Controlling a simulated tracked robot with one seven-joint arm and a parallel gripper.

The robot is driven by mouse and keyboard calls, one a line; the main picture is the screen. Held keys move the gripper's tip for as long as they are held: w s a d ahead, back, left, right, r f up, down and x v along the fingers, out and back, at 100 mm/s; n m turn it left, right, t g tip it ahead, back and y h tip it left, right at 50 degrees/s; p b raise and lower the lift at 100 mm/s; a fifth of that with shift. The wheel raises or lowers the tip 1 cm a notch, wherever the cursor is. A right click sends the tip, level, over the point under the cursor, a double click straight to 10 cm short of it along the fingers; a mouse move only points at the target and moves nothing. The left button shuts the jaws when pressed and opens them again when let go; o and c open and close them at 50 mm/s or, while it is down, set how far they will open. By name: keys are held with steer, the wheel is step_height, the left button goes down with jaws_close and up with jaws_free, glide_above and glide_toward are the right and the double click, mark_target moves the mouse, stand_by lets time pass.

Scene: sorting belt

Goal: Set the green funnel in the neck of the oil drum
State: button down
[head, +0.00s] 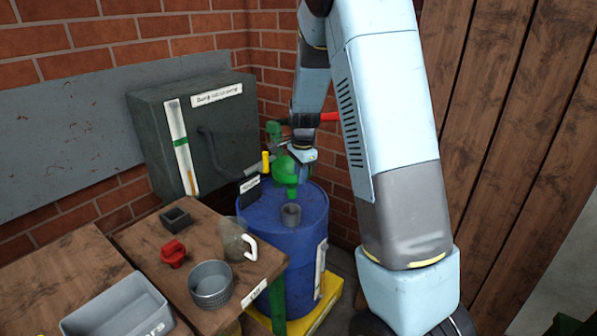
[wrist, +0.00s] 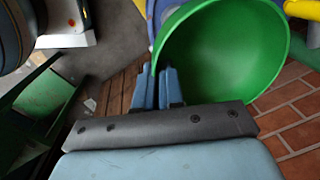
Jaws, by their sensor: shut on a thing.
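The green funnel (head: 286,174) hangs over the blue oil drum (head: 262,226) in the head view, wide end up and spout down. My gripper (head: 301,155) is shut on its rim. In the wrist view the blue fingers (wrist: 159,74) pinch the edge of the funnel bowl (wrist: 225,50), which looks empty. The drum's grey neck (head: 291,215) stands on the drum top. The spout tip shows just above the neck in the picture, apart from it; how far apart in depth I cannot tell.
A wooden bench (head: 145,240) at the left carries a red part (head: 173,254), a round grey tin (head: 211,284), a clear jug (head: 236,241) and a small dark box (head: 176,218). A dark cabinet (head: 222,135) stands behind. The drum stands on a yellow base (head: 323,300).

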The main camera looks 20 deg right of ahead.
steer(key=shift+a+f, duration=0.15)
steer(key=shift+f, duration=1.85)
steer(key=shift+s, duration=0.1)
steer(key=shift+f, duration=3.3)
stand_by(0.8)
